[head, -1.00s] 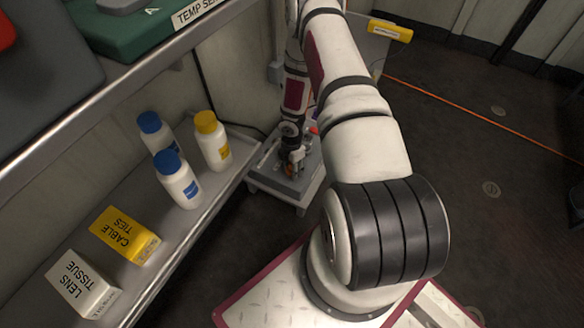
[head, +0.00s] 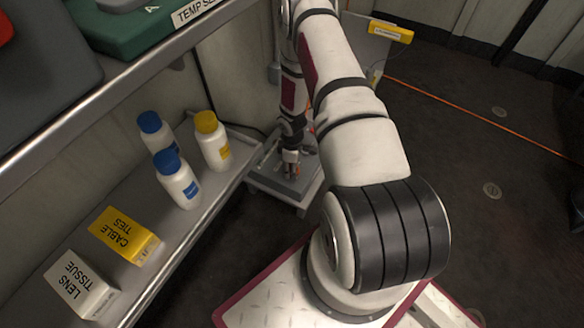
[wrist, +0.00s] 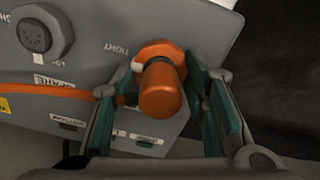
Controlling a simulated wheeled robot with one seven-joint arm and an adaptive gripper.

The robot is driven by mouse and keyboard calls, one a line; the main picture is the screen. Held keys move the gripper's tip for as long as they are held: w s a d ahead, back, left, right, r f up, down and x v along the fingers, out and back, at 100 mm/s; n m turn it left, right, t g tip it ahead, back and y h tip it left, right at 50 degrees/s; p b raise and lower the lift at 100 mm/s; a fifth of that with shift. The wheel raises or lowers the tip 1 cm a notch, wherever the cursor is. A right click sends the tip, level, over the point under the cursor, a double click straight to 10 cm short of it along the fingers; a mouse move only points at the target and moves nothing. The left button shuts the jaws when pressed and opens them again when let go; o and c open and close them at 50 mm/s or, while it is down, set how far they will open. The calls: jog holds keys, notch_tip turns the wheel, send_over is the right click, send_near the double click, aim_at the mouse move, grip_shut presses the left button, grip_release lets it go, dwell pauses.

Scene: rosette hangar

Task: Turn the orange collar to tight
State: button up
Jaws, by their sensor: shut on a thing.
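The orange collar (wrist: 163,88) stands out from a grey panel (wrist: 75,75) in the wrist view. It has a wider hexagonal base and a rounded cylinder towards me. My gripper (wrist: 166,68) has its teal-padded fingers on both sides of the collar and is shut on it. A "TIGHT" label (wrist: 116,49) is printed on the panel just left of the collar's base. In the head view my gripper (head: 291,167) reaches down to the small grey stand, where the collar is mostly hidden.
An orange strap or cable (wrist: 62,91) runs across the panel to the left finger. A round black connector (wrist: 35,36) sits at upper left. In the head view, a shelf (head: 165,275) with bottles and boxes stands left of my arm. The floor at right is mostly open.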

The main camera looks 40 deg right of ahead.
jog(key=shift+m, duration=0.6)
jog(key=o, duration=1.1)
jog(key=shift+o, duration=0.2)
notch_tip(320, 180, up, 12)
dwell(0.3)
